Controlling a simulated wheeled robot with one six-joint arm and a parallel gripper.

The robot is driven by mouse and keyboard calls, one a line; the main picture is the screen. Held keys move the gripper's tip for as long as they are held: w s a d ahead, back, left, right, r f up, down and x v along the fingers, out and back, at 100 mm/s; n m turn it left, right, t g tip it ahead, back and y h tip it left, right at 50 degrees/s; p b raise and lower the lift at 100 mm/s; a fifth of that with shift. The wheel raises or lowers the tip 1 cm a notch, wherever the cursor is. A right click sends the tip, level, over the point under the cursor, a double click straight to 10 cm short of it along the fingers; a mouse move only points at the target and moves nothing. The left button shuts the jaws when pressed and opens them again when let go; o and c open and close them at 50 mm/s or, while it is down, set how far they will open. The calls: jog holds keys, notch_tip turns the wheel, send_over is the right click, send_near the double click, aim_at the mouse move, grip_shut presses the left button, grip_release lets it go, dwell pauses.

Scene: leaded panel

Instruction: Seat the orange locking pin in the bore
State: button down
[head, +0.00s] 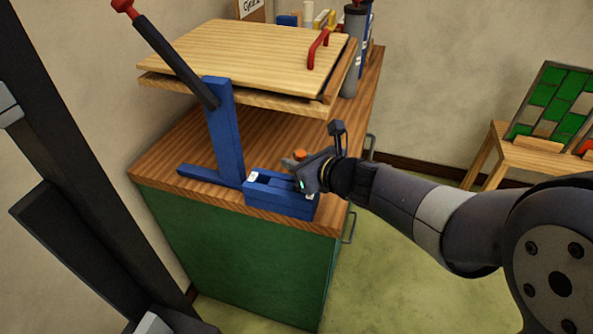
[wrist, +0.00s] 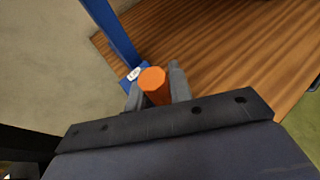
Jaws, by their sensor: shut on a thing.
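My gripper (head: 292,162) is shut on the orange locking pin (wrist: 154,82), which sits between the two fingers in the wrist view. In the head view the pin's orange top (head: 300,154) shows just above the fingers. My gripper is over or beside the right end of a blue block (head: 275,197) at the cabinet's front edge. The block has a dark slot in its top and a small white label at its left. The bore is not clearly seen, and the pin's lower end is hidden, so I cannot tell whether it touches the block.
A blue upright (head: 222,130) with a dark red-tipped lever (head: 170,55) stands left of the block. A wooden board with a red handle (head: 317,50) is raised above the wooden worktop (head: 262,130). Grey canisters stand behind. A stand with a green panel (head: 562,100) is at right.

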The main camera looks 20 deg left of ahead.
notch_tip(320, 180, down, 4)
jog(key=shift+s+d+b, duration=0.15)
jog(key=shift+b, duration=0.55)
jog(key=c, duration=1.7)
grip_release()
jog(key=shift+o, duration=0.8)
jog(key=shift+w+f, duration=0.15)
jog(key=shift+w, duration=0.05)
jog(key=shift+o, duration=1.3)
jog(key=shift+r, duration=0.3)
jog(key=shift+r, duration=0.1)
jog(key=shift+s+d+r, duration=0.1)
jog(key=shift+s, duration=0.05)
jog(key=p+v, duration=0.1)
jog(key=v, duration=1)
jog(key=shift+s+d, duration=0.1)
jog(key=shift+s, duration=0.05)
